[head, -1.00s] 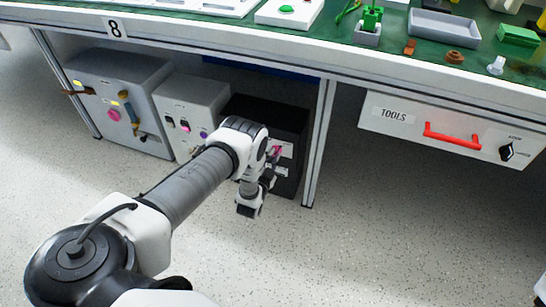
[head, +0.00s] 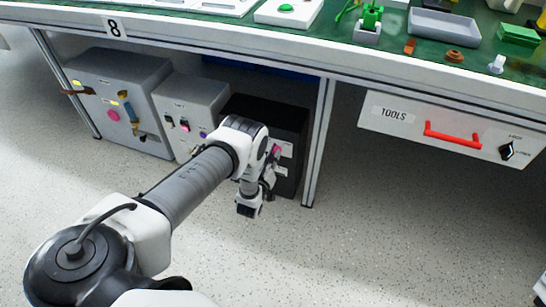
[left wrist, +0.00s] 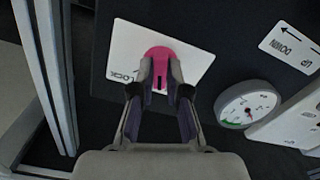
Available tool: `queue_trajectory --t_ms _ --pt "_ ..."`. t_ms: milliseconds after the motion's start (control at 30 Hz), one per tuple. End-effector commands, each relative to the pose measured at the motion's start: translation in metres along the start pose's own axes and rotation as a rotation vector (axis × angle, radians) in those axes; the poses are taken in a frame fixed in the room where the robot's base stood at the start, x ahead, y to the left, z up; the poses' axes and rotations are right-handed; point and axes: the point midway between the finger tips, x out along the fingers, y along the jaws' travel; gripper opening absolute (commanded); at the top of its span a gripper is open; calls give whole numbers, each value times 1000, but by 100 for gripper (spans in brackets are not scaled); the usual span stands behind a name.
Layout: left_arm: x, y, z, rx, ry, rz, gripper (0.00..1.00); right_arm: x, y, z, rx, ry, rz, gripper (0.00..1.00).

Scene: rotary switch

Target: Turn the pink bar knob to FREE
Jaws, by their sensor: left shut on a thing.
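The pink bar knob (left wrist: 159,55) sits on a white label plate (left wrist: 130,48) on the front of a black box. Only part of the plate's lettering shows, and I cannot tell the knob's exact setting. In the left wrist view my left gripper (left wrist: 160,90) is shut on the knob, with one finger on each side of its bar. In the head view the knob (head: 276,150) shows as a small pink patch beside my left gripper, which is mostly hidden by my own arm. My right gripper is not in view.
The black box (head: 293,118) stands under the bench beside a table leg (head: 319,140). A round gauge (left wrist: 247,104) and an UP/DOWN label (left wrist: 291,47) are near the knob. Grey boxes (head: 125,75) stand to the left. A TOOLS drawer (head: 400,125) hangs at the right.

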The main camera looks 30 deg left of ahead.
Motion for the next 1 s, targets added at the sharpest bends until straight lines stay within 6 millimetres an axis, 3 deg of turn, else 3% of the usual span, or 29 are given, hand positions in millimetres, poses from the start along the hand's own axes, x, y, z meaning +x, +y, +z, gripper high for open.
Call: queue_trajectory --t_ms 500,1000 --pt "-1 0 1 -389 -2 -1 0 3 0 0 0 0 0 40" --pt "-1 0 1 -477 -3 -1 0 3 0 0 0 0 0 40"
